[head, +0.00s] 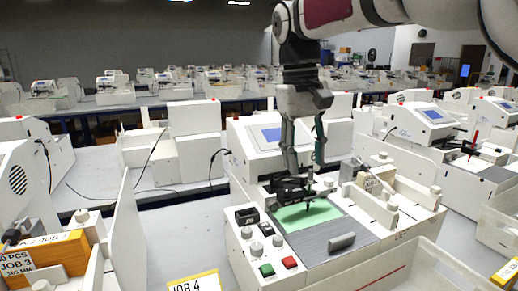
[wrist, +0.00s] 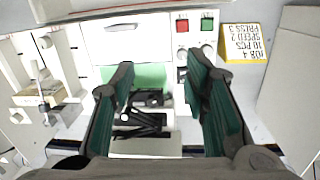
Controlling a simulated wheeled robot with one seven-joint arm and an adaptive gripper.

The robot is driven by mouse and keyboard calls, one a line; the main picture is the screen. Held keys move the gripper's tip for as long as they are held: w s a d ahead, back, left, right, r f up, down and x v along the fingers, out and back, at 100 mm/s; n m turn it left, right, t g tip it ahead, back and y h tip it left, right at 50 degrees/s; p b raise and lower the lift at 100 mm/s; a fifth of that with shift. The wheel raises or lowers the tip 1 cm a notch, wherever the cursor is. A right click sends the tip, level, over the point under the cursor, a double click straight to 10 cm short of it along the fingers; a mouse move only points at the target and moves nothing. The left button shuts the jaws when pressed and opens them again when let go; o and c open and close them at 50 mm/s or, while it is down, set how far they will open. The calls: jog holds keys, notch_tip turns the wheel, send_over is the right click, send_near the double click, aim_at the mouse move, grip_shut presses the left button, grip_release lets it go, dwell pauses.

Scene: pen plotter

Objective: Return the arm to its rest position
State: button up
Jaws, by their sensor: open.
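My gripper (head: 305,158) hangs above the pen plotter (head: 240,240) in the middle of the head view, fingers pointing down. In the wrist view my gripper (wrist: 158,85) shows its two green-padded fingers spread wide with nothing held between them. Below and between them are the plotter's black pen carriage (wrist: 145,115) and a green sheet (wrist: 150,76). The green sheet also shows in the head view (head: 318,219), with the black carriage (head: 290,188) at its back edge. Whether the fingertips touch the carriage is hard to tell in the head view.
The plotter has red (head: 290,263) and green (head: 267,269) buttons and a screen (head: 271,134). A JOB 4 card (head: 194,283) lies at its front left. White panels and other plotters stand close on both sides. A white tray wall (head: 440,262) is at front right.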

jog(key=s+d+m+t, duration=0.1)
jog(key=s+d, duration=0.2)
jog(key=s, duration=0.4)
jog(key=s+d+m+t, duration=0.1)
jog(key=s+d, duration=0.3)
jog(key=s, duration=0.3)
jog(key=s+d+f+m+t+y+p, duration=0.1)
jog(key=s+d+f+t, duration=0.1)
jog(key=s+f, duration=0.6)
jog(key=s+d, duration=0.1)
jog(key=s, duration=0.3)
jog(key=shift+s+d+f+m, duration=0.2)
jog(key=shift+f+m, duration=0.1)
jog(key=shift+f, duration=0.1)
